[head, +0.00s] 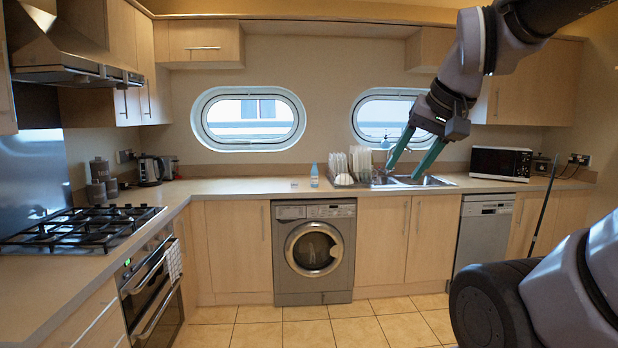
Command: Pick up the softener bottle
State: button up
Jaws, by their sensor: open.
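A small blue bottle (314,175), which looks like the softener bottle, stands upright on the back counter above the washing machine, left of the dish rack. Its label is too small to read. My gripper (411,161) hangs in the air in front of the sink area, to the right of the bottle. Its two green fingers are spread apart and point down, with nothing between them. The gripper is well apart from the bottle in the picture.
A dish rack (350,167) with plates and a sink (415,181) are right of the bottle. A microwave (501,163) stands farther right. The washing machine (314,250) is below. The counter (240,186) left of the bottle is mostly clear, and the tiled floor (330,328) is open.

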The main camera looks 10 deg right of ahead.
aim_at(314, 172)
jog(key=i+l, duration=0.15)
jog(key=i, duration=0.35)
jog(key=i+l+u, duration=0.15)
jog(key=i, duration=0.35)
jog(key=i+l, duration=0.15)
jog(key=i, duration=0.3)
jog(key=i+l+u, duration=0.15)
jog(key=i, duration=0.35)
jog(key=i+l, duration=0.15)
jog(key=i, duration=0.35)
jog(key=i+l+u, duration=0.1)
jog(key=i, duration=0.45)
jog(key=i+l+u, duration=0.1)
jog(key=i+l, duration=0.2)
jog(key=i, duration=0.2)
jog(key=i+j, duration=0.1)
jog(key=i, duration=0.1)
